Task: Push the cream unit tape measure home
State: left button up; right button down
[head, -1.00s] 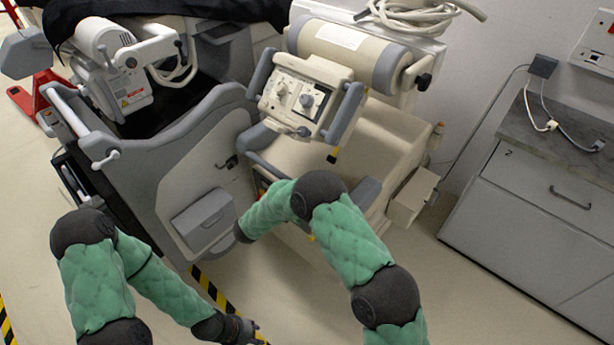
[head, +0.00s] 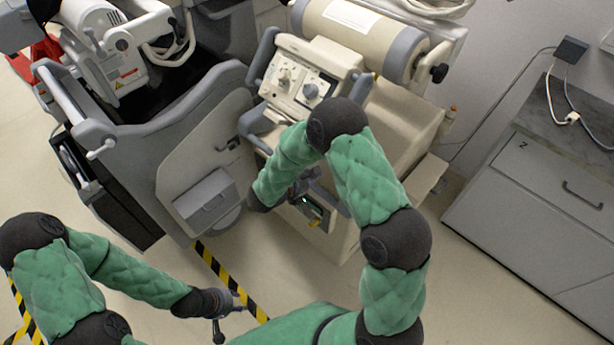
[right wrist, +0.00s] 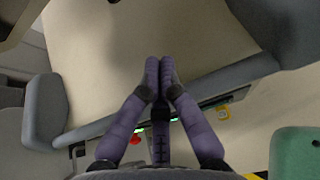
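My left gripper (head: 232,312) is open and empty above the floor.
A grey-and-white cart (head: 205,150) stands close at the left of the cream unit. A grey cabinet (head: 535,205) is at the right. Grey bumper bars (right wrist: 225,78) and a red button (right wrist: 135,139) lie near my right fingers. Striped tape (head: 222,272) marks the floor.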

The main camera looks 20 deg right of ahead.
jog(key=b+x, duration=0.1)
jog(key=x, duration=0.3)
jog(key=shift+w+d, duration=0.15)
jog(key=shift+d, duration=0.2)
jog(key=shift+w+d+r+b, duration=0.2)
jog(key=shift+d+r, duration=0.3)
jog(key=shift+r, duration=0.25)
jog(key=shift+w+d+r+b, duration=0.2)
jog(key=shift+d+r, duration=0.3)
jog(key=shift+r, duration=0.2)
jog(key=d+r, duration=0.1)
jog(key=w+d+r+p, duration=0.1)
jog(key=shift+r, duration=0.25)
